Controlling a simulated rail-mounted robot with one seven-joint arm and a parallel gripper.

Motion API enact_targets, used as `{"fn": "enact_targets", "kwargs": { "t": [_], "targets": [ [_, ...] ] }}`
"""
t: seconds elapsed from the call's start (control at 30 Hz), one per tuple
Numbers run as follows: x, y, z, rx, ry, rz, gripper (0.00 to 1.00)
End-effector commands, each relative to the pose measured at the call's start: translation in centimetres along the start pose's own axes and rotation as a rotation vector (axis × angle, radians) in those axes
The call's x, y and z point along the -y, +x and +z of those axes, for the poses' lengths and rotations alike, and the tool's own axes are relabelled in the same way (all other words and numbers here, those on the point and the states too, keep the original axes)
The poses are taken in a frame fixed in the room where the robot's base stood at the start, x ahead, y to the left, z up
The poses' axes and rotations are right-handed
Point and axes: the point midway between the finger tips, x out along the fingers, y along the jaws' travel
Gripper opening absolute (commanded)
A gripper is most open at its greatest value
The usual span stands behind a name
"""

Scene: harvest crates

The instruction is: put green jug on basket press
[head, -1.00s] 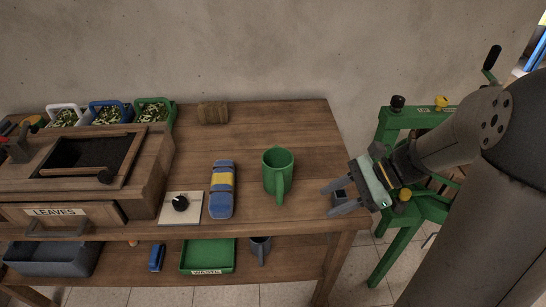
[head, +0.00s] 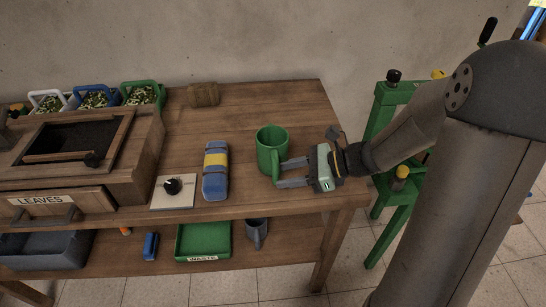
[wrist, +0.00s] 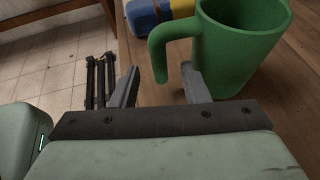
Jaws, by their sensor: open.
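The green jug (head: 270,142) stands upright on the wooden table, its handle toward the front edge. My gripper (head: 280,174) is open, its fingertips close to the handle from the right. In the wrist view the green jug (wrist: 240,45) fills the upper right, and its handle hangs between the two fingers of my gripper (wrist: 160,72). I cannot tell whether a finger touches it. A green metal frame (head: 379,122) with a crank stands right of the table, perhaps the basket press. My arm hides much of it.
A blue and yellow case (head: 216,172) lies left of the jug, beside a white plate with a black knob (head: 173,190). A wooden cabinet marked LEAVES (head: 136,165) fills the table's left.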

Motion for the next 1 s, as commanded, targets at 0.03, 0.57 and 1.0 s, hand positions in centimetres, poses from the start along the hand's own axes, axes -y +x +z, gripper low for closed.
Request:
{"fn": "enact_targets", "kwargs": {
  "t": [0.03, 0.57, 1.0],
  "targets": [
    [-0.1, 0.4, 0.1, 0.000, -0.001, 0.002, 0.41],
    [0.0, 5.2, 0.5, 0.000, -0.001, 0.001, 0.41],
    [0.0, 5.1, 0.6, 0.000, -0.002, 0.001, 0.00]
  ]
}}
